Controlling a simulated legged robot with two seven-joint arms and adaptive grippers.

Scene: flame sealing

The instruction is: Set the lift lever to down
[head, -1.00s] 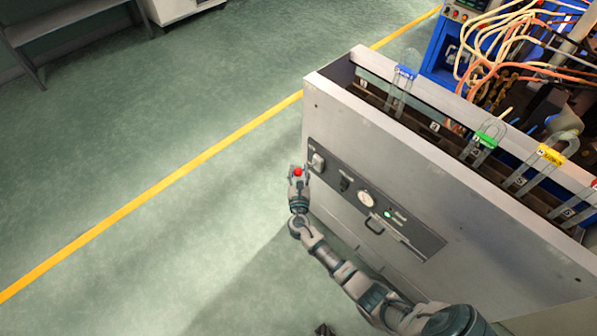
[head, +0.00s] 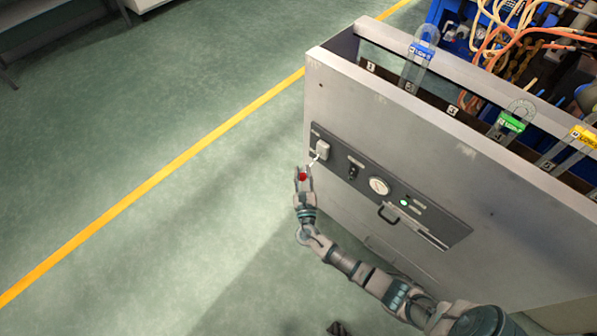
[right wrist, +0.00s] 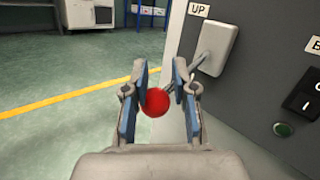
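The lift lever is a thin metal rod with a red ball knob (head: 302,177), coming out of a pale box (head: 322,150) at the left end of the dark panel. In the right wrist view the rod slopes from the box (right wrist: 217,48) outward and down to the knob (right wrist: 155,102). An "UP" label (right wrist: 199,10) sits above the box. My right gripper (head: 303,170) is open, its two blue-padded fingers on either side of the knob, with a gap at the right finger. Contact at the left finger is unclear.
The panel also carries a black switch (right wrist: 303,92), a gauge (head: 379,186), a green light (head: 404,202) and a handle (head: 388,214). Tagged clear loops stand along the machine's top (head: 341,48). The floor left of the machine is free.

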